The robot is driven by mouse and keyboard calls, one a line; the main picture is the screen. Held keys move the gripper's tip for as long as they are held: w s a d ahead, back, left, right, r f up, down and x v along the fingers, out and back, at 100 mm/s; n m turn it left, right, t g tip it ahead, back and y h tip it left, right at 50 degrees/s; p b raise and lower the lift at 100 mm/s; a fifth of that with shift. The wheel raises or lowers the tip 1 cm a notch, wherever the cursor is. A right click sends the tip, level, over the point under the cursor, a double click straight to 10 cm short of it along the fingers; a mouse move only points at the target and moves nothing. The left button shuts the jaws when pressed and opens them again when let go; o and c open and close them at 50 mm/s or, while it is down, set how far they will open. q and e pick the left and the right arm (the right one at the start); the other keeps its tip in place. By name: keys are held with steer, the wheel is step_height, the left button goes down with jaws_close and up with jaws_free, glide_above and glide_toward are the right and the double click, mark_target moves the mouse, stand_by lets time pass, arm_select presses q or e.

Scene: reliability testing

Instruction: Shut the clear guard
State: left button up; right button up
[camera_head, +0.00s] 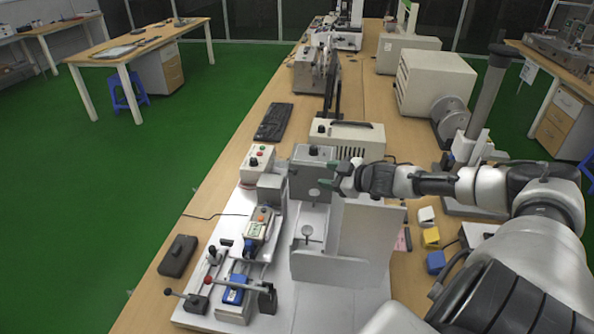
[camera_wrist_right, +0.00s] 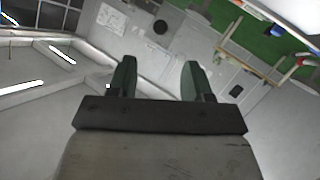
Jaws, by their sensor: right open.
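The guard appears as pale, whitish panels around the test station, with a tall side panel (camera_head: 370,235) on the right and a low front panel (camera_head: 328,268). Whether these panels are one piece I cannot tell. My right gripper (camera_head: 334,176) reaches in from the right, above the tall panel's upper left edge and in front of the grey machine head (camera_head: 312,172). Its dark green fingers are apart and empty, also in the right wrist view (camera_wrist_right: 158,80). Whether it touches the panel I cannot tell. My left gripper is not in view.
A control box with buttons (camera_head: 257,163), a meter (camera_head: 258,225) and a lever fixture (camera_head: 235,295) stand left of the station. Yellow (camera_head: 431,237) and blue (camera_head: 436,262) blocks lie to the right. A beige instrument (camera_head: 347,137) stands behind. A keyboard (camera_head: 273,122) lies back left.

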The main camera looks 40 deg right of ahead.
steer(key=p+x, duration=0.3)
steer(key=x, duration=0.7)
steer(key=shift+w+a, duration=0.15)
jaws_close()
